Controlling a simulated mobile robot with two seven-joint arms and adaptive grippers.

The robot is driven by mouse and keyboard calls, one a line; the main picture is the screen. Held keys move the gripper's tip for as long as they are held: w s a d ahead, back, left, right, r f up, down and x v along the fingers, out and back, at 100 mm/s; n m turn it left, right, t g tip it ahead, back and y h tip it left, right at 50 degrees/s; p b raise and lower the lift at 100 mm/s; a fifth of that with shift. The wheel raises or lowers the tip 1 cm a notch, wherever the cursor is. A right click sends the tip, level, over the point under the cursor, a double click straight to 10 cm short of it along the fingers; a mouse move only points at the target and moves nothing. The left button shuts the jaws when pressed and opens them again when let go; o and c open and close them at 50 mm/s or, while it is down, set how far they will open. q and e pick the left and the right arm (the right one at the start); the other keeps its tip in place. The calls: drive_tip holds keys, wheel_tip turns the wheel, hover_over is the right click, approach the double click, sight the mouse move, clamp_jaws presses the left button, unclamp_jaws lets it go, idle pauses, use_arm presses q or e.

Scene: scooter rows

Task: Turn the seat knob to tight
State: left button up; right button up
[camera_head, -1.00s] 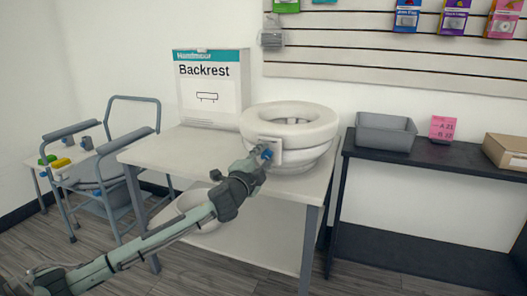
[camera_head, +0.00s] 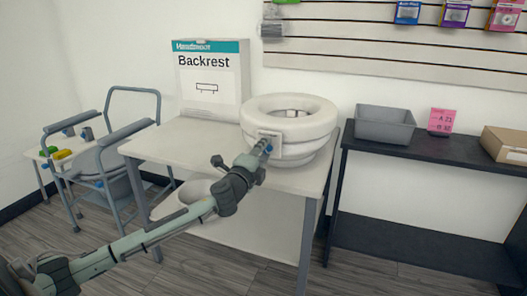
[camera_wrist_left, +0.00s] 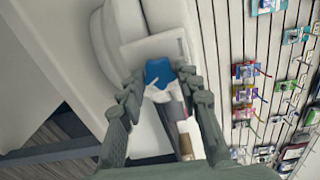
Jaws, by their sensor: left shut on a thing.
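The white raised toilet seat (camera_head: 291,118) stands on the light table. A pale plate is on its front side, and the blue seat knob (camera_wrist_left: 158,72) sits at this plate in the left wrist view. My left gripper (camera_head: 264,150) reaches the plate from the front left and is shut on the knob. In the left wrist view its two fingers (camera_wrist_left: 160,90) are on either side of the blue knob. In the head view the fingers cover most of the knob. My right gripper is not in view.
A Backrest box (camera_head: 210,80) stands behind left on the table (camera_head: 190,150). A dark shelf (camera_head: 440,165) to the right holds a grey bin (camera_head: 385,126), a pink card (camera_head: 441,121) and a cardboard box (camera_head: 507,145). A commode chair (camera_head: 100,160) stands left.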

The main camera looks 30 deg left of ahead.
use_arm(q)
drive_tip(key=o, duration=1.2)
drive_tip(key=shift+c, duration=0.2)
drive_tip(key=v, duration=1.2)
